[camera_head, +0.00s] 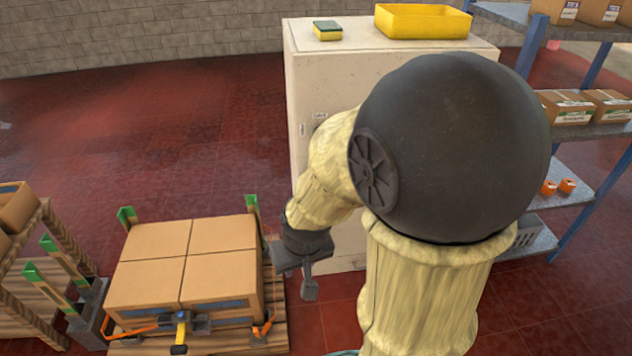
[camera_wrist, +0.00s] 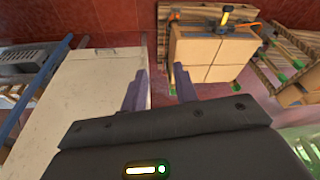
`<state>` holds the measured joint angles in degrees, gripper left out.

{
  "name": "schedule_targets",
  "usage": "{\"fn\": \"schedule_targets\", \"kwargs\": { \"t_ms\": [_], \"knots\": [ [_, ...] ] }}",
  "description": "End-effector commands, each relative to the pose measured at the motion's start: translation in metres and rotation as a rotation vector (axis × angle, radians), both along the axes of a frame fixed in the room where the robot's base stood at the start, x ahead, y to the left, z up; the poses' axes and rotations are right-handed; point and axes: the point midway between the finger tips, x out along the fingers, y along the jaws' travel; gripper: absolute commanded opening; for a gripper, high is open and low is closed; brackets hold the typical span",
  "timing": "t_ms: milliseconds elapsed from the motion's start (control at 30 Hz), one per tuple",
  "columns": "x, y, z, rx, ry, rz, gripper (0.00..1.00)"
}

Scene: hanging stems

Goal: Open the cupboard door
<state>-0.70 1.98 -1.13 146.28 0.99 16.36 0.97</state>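The cupboard is a tall off-white cabinet (camera_head: 388,54) right of centre in the head view. My arm hides much of its front, so I cannot tell how the door stands and make out no handle there. In the wrist view, a pale cupboard panel (camera_wrist: 95,85) fills the left part and carries small dark marks. My gripper (camera_head: 296,278) points downward beside the cupboard's lower left in the head view. In the wrist view, my gripper's fingers (camera_wrist: 160,90) stand apart with nothing between them; the left one overlaps the panel's edge.
A pallet with several cardboard boxes (camera_head: 185,258) stands on the floor left of my gripper. A blue-framed shelf (camera_head: 575,190) stands at the right. A yellow tray (camera_head: 422,22) and a sponge (camera_head: 328,31) lie on the cupboard. Red floor (camera_head: 190,140) at the back left is clear.

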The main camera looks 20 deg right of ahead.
Motion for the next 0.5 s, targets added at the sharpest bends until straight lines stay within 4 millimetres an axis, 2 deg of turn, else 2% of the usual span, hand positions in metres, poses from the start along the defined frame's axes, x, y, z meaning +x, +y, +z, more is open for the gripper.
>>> {"fn": "schedule_targets", "kwargs": {
  "t_ms": [133,267,500],
  "knots": [
    [0.036,-0.007,-0.035,0.018,-0.087,-0.107,0.29],
    [0.077,-0.023,-0.069,0.013,-0.215,-0.241,0.29],
    [0.139,-0.069,-0.121,-0.070,-0.494,-0.442,0.29]
  ]
}}
